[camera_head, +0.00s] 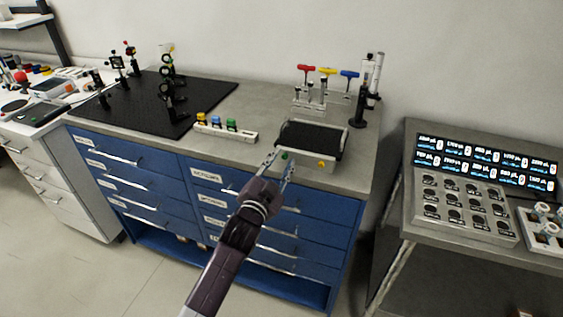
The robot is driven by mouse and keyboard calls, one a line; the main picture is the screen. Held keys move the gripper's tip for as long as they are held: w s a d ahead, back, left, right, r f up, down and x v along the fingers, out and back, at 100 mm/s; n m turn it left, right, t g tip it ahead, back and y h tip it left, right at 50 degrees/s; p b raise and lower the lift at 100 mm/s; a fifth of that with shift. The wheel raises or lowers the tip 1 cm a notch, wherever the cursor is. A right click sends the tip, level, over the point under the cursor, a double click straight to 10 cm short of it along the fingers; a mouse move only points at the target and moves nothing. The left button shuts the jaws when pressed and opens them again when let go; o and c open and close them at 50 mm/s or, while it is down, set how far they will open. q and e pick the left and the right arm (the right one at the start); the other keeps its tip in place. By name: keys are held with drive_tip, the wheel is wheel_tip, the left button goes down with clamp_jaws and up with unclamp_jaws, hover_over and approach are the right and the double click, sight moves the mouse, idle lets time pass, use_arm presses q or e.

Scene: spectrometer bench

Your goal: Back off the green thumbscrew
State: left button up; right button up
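The green thumbscrew (285,156) is a small green knob on the front face of a light grey box with a dark top (309,139), near the box's left end. A yellow knob (321,164) sits on the same face, further right.
The box stands at the front edge of a grey bench top (262,101) over blue drawers. Left of it is a rack with yellow, blue and green caps (225,128). Behind it are T-handled tools (324,85) and a dark stand (366,95). A control panel (465,203) stands at right.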

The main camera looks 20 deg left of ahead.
use_arm(q)
drive_tip(key=shift+s, duration=0.15)
drive_tip(key=s, duration=1.1)
drive_tip(key=shift+s+a, duration=0.15)
drive_tip(key=shift+s, duration=0.25)
drive_tip(key=shift+f, duration=0.1)
drive_tip(key=s+f+n+g, duration=0.1)
drive_tip(key=s+f+g, duration=0.25)
drive_tip(key=f, duration=0.95)
drive_tip(key=s+f+n+g, duration=0.15)
drive_tip(key=s+f, duration=0.25)
drive_tip(key=f, duration=0.9)
drive_tip(key=s+f+g, duration=0.3)
drive_tip(key=s+f, duration=0.1)
drive_tip(key=f, duration=0.9)
drive_tip(key=s+a+f+g, duration=0.1)
drive_tip(key=s+f+g, duration=0.2)
drive_tip(key=s+f, duration=0.4)
drive_tip(key=s+f+n+g, duration=0.1)
drive_tip(key=s+f+g, duration=0.2)
drive_tip(key=s, duration=1.4)
drive_tip(key=s+a+f+n+g, duration=0.1)
drive_tip(key=s+f+g, duration=0.2)
drive_tip(key=s+f, duration=0.8)
drive_tip(key=shift+s+a+f+y, duration=0.3)
drive_tip(key=shift+s, duration=0.25)
